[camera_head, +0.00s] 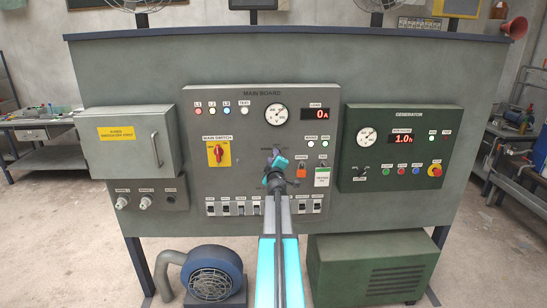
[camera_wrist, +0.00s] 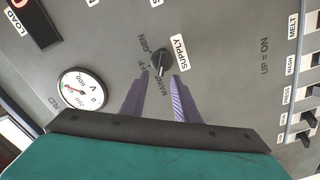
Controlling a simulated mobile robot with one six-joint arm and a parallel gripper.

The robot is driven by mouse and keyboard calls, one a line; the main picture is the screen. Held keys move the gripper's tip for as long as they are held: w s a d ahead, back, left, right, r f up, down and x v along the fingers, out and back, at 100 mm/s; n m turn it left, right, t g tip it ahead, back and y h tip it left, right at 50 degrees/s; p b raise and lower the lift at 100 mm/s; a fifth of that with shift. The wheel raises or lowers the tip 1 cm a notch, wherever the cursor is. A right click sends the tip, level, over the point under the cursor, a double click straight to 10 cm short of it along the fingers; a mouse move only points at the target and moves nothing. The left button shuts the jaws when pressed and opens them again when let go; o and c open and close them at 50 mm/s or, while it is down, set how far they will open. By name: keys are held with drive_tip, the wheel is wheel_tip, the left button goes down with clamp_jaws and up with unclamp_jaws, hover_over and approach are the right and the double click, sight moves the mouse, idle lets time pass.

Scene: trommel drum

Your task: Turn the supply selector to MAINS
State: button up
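The supply selector (camera_wrist: 160,62) is a small dark knob on the grey main board (camera_head: 202,120), with GEN, OFF and MAINS printed around it and a SUPPLY label (camera_wrist: 180,53) beside it in the wrist view. I cannot tell for sure which mark its pointer is at. My gripper (camera_wrist: 163,74) is open, its two purple fingers apart, with the knob between and just beyond their tips. I cannot tell whether they touch it. In the head view my gripper (camera_head: 275,158) is at the middle of the board and mostly hides the selector.
A yellow-and-red main switch (camera_head: 217,154) is left of my gripper. An orange part (camera_head: 301,172) and a white tag (camera_head: 321,177) hang close on the right. A row of breakers (camera_head: 240,209) is below. The green generator panel (camera_head: 400,180) is at right, a grey fuse box (camera_head: 125,160) at left.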

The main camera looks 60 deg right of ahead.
drive_tip(key=v, duration=1.1)
idle(0.3)
idle(0.5)
